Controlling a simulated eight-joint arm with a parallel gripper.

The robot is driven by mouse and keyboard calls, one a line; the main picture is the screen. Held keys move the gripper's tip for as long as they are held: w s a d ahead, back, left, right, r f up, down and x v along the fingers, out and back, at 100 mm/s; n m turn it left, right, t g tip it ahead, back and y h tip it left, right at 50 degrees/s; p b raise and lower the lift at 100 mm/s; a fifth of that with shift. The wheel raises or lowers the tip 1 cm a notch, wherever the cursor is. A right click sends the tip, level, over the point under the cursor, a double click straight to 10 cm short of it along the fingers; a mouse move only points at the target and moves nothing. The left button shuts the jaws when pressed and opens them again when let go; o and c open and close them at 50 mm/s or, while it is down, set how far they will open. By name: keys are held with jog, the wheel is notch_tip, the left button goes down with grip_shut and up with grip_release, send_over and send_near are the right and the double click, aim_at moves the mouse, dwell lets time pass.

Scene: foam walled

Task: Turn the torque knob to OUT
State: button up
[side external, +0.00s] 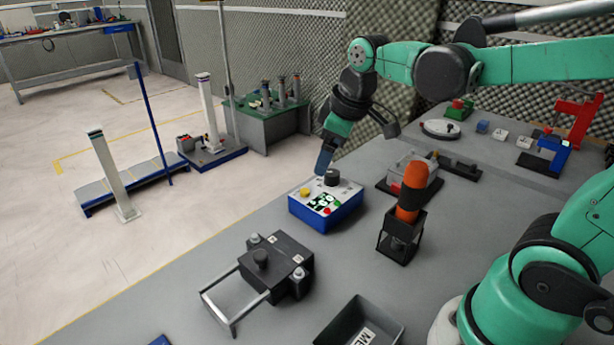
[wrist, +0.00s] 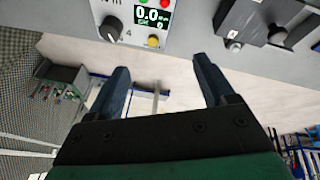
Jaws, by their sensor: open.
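A blue box with a white top (side external: 316,213) stands on the grey bench and carries a black knob (side external: 332,177), a display, a yellow button and red and green buttons. In the wrist view the knob (wrist: 111,30) shows a pale pointer mark near a "4", beside the display (wrist: 152,14) reading 0.0. I cannot read an OUT label. My gripper (side external: 325,160) is just above and beside the knob in the side view. In the wrist view its open, empty fingers (wrist: 158,65) sit below the box's edge, with the knob outside them at upper left.
A black fixture with a handle and its own knob (side external: 261,258) is in front of the blue box. An orange-handled tool in a black stand (side external: 408,200) is to the right. A dark tray (side external: 360,322) lies at the front. Bare bench separates them.

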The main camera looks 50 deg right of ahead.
jog(key=w+d+f+n+g, duration=0.1)
jog(key=w+d+n+g, duration=0.1)
jog(key=w+d+n, duration=0.15)
jog(key=n+g, duration=0.2)
send_over(332, 173)
notch_tip(332, 173, down, 3)
jog(key=shift+f+y, duration=0.2)
jog(key=shift+y, duration=0.1)
jog(key=shift+w+f+n, duration=0.1)
jog(key=shift+f+n, duration=0.25)
jog(key=shift+f, duration=2.6)
jog(key=shift+c, duration=0.3)
grip_shut()
